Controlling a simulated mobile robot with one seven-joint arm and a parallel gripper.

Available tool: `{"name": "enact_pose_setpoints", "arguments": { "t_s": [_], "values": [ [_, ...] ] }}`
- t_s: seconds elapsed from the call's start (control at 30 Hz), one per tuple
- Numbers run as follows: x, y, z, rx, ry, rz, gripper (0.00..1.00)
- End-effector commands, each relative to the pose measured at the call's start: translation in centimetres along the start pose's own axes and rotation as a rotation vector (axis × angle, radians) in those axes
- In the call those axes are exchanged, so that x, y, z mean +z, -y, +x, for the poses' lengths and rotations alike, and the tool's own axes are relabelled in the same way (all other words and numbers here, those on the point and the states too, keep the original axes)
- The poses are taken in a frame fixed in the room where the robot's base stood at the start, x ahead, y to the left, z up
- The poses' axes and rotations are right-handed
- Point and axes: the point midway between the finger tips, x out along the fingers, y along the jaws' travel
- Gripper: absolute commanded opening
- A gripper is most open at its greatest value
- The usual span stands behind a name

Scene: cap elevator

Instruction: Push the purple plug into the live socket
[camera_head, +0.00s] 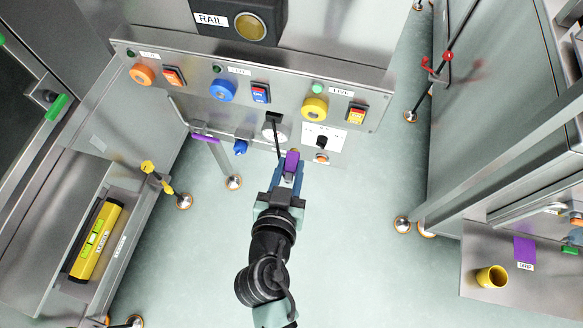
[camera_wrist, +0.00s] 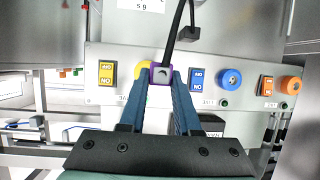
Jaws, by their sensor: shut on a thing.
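The purple plug (camera_head: 292,162) is held between the fingertips of my gripper (camera_head: 288,172). In the wrist view the plug (camera_wrist: 162,75) sits between the two blue fingers, with a dark cable running up from it. The yellow socket (camera_head: 314,108) is on the steel panel, below a lit green lamp (camera_head: 317,88) and a label that seems to read LIVE (camera_head: 341,91). In the head view my gripper is below and slightly left of this socket. In the wrist view the plug partly covers the yellow socket (camera_wrist: 142,69); I cannot tell the gap between them.
A blue socket (camera_head: 222,90) and an orange socket (camera_head: 143,75) are further left on the panel (camera_head: 190,89), each with a switch. A blue plug (camera_head: 240,147) hangs below the panel. The floor around my arm is clear.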

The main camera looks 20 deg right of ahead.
Motion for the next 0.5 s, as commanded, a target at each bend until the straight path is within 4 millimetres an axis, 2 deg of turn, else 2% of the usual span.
{"name": "enact_pose_setpoints", "arguments": {
  "t_s": [0.17, 0.5],
  "values": [
    [-0.9, -1.3, 0.3, 0.077, 0.0, 0.031, 0.0],
    [-2.1, -1.5, 2.6, 0.079, 0.001, 0.031, 0.0]
  ]
}}
